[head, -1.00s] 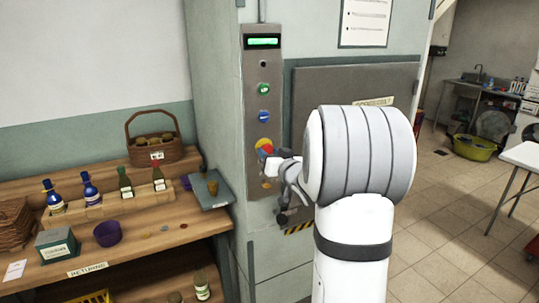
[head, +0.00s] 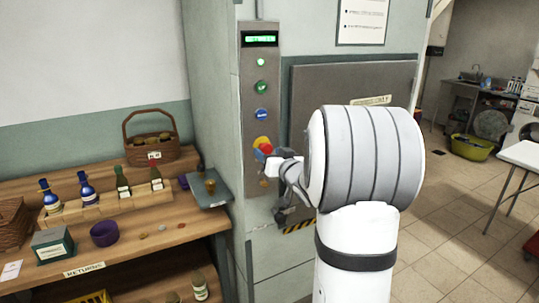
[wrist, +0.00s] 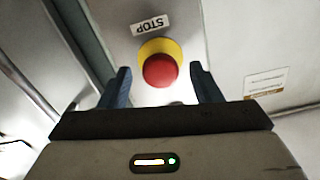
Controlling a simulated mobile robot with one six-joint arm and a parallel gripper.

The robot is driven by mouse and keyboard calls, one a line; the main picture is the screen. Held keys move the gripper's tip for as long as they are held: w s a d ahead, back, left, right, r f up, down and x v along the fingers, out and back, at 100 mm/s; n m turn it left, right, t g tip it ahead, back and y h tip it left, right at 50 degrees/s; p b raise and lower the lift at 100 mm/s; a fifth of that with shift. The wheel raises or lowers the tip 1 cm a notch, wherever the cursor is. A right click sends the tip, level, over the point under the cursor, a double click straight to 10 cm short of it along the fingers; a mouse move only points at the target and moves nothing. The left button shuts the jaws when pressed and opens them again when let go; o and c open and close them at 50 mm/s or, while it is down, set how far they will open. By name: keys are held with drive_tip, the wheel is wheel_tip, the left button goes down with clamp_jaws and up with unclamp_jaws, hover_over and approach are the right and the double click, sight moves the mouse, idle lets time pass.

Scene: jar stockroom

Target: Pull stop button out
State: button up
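The red stop button (wrist: 160,71) sits on a yellow collar on a grey metal panel, under a label reading STOP (wrist: 150,25), which appears upside down in the wrist view. In the head view the button (head: 265,149) is low on the tall control panel (head: 260,100), partly hidden by my gripper. My gripper (wrist: 160,84) is open, with one dark blue finger on each side of the button. Gaps show between the fingers and the button, and I see no contact. In the head view my gripper (head: 285,172) is close to the panel, its fingers partly hidden.
Above the stop button are a green button (head: 261,88), a blue button (head: 261,114) and a lit green display (head: 261,39). A wooden shelf (head: 150,222) with bottles, a basket (head: 150,138) and a purple bowl (head: 104,234) stands left. Tiled floor lies right.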

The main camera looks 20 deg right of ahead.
drive_tip(key=s+b, duration=0.1)
drive_tip(key=s, duration=0.6)
drive_tip(key=shift+s+d, duration=0.15)
drive_tip(key=shift+s, duration=0.25)
idle(0.3)
drive_tip(key=s+a+f+g, duration=0.4)
drive_tip(key=s+a+g, duration=0.1)
drive_tip(key=s, duration=0.3)
drive_tip(key=s+a+f+n+g, duration=0.1)
drive_tip(key=s+a+f+g, duration=0.3)
drive_tip(key=s+a, duration=0.4)
drive_tip(key=s+a+f+g, duration=0.3)
drive_tip(key=s+a+g, duration=0.3)
drive_tip(key=s, duration=0.3)
drive_tip(key=shift+s+a+f+n+h, duration=0.15)
drive_tip(key=shift+s+f+n+h, duration=0.15)
drive_tip(key=shift+f+n, duration=0.1)
drive_tip(key=shift+c, duration=0.2)
